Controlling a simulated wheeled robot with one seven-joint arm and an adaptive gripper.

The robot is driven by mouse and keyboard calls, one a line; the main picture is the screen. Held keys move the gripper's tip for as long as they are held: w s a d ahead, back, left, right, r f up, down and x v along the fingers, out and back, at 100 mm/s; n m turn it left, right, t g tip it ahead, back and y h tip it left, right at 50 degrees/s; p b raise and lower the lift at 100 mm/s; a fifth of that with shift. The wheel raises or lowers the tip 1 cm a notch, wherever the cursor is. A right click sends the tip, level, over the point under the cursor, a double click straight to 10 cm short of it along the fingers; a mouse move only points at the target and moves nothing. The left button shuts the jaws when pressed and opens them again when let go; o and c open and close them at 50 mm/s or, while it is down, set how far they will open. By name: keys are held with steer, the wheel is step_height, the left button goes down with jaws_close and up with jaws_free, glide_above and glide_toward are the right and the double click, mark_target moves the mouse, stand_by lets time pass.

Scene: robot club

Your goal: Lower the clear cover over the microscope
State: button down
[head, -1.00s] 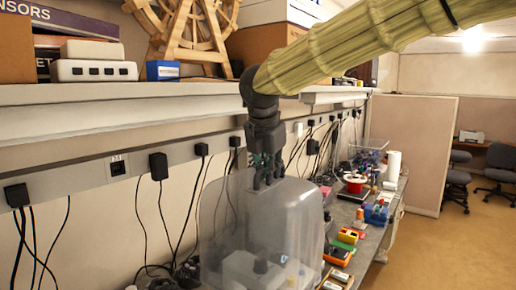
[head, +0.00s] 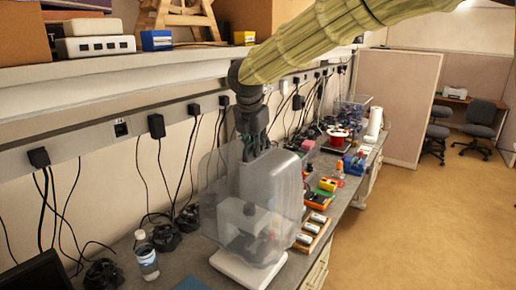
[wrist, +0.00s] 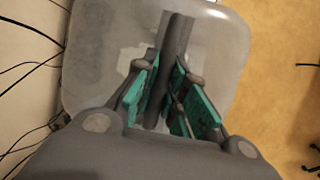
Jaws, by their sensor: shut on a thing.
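My gripper (head: 254,145) is shut on the grey upright handle (wrist: 177,50) on top of the clear cover (head: 282,195). In the wrist view my gripper's teal pads (wrist: 172,92) lie on either side of the handle, and the cover (wrist: 222,60) spreads out beneath.
A water bottle (head: 147,260) and black adapters with cables stand left of the cover. A wooden battery tray (head: 314,230) and colourful parts lie close on its right. The shelf (head: 100,85) runs above the bench at the back. Open floor (head: 410,230) lies to the right.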

steer(key=r, duration=0.3)
steer(key=shift+d+r+p, duration=0.15)
steer(key=shift+d+p, duration=0.05)
steer(key=shift+p, duration=0.15)
step_height(320, 180, up, 2)
steer(key=shift+a+r, duration=0.1)
steer(key=shift+r, duration=0.05)
step_height(320, 180, up, 8)
steer(key=a+p, duration=0.1)
steer(key=p, duration=0.1)
steer(key=shift+w+a, duration=0.2)
steer(key=shift+w, duration=0.2)
stand_by(0.5)
